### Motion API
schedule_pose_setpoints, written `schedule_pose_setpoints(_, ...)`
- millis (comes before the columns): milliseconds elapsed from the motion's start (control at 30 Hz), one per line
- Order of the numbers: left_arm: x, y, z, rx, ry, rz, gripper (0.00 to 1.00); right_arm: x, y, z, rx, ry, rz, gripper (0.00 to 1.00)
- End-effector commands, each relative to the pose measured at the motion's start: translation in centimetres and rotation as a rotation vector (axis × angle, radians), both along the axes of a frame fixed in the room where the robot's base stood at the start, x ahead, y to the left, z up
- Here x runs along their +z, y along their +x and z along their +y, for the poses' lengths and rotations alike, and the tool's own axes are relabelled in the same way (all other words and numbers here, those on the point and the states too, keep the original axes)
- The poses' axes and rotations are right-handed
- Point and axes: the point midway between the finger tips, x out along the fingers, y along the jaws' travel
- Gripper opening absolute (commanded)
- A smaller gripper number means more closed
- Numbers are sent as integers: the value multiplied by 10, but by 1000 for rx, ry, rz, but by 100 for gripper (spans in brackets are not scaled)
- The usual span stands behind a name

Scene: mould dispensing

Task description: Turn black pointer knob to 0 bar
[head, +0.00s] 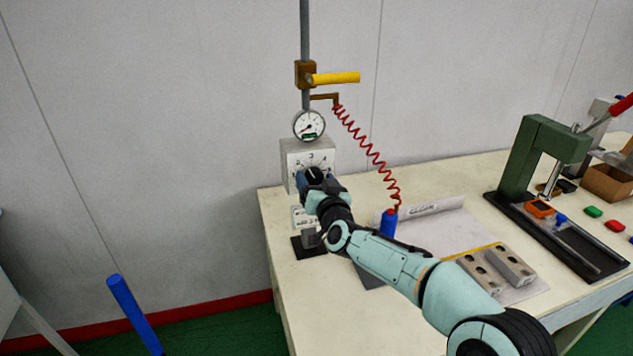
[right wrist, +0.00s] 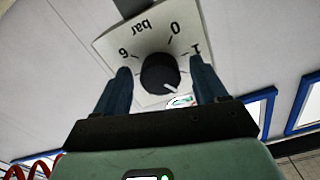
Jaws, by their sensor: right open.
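The black pointer knob (right wrist: 159,74) sits on a pale dial plate (right wrist: 112,42) in the right wrist view. The scale appears upside down there, with 0 at the top right, 1 at the right and 6 at the left. The knob's white pointer mark aims to the lower right, past 1 and away from 0. My right gripper (right wrist: 161,88) is open, with one dark finger on each side of the knob and small gaps visible. In the head view, my right gripper (head: 314,182) covers much of the dial box (head: 292,158). My left gripper is out of view.
A round pressure gauge (head: 309,125) is above the box, below a yellow lever (head: 335,78). A coiled red hose (head: 372,153) runs to a blue bottle-like part (head: 388,222). Grey mould blocks (head: 512,264) and a green press (head: 540,150) stand on the table at right.

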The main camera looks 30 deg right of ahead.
Motion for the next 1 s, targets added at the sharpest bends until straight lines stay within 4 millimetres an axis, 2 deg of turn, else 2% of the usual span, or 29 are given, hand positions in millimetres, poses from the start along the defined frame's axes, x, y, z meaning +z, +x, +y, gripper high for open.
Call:
schedule_pose_setpoints(33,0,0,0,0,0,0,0,0,0,0,0,0,0,65)
schedule_pose_setpoints(100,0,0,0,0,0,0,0,0,0,0,0,0,0,42)
schedule_pose_setpoints(200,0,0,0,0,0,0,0,0,0,0,0,0,0,15)
schedule_pose_setpoints(567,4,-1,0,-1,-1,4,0,1,0,0,-1,-43,12,16)
schedule_pose_setpoints(767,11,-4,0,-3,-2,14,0,2,0,0,0,-157,38,16)
schedule_pose_setpoints(1000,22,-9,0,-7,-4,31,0,2,0,0,1,-365,88,16)
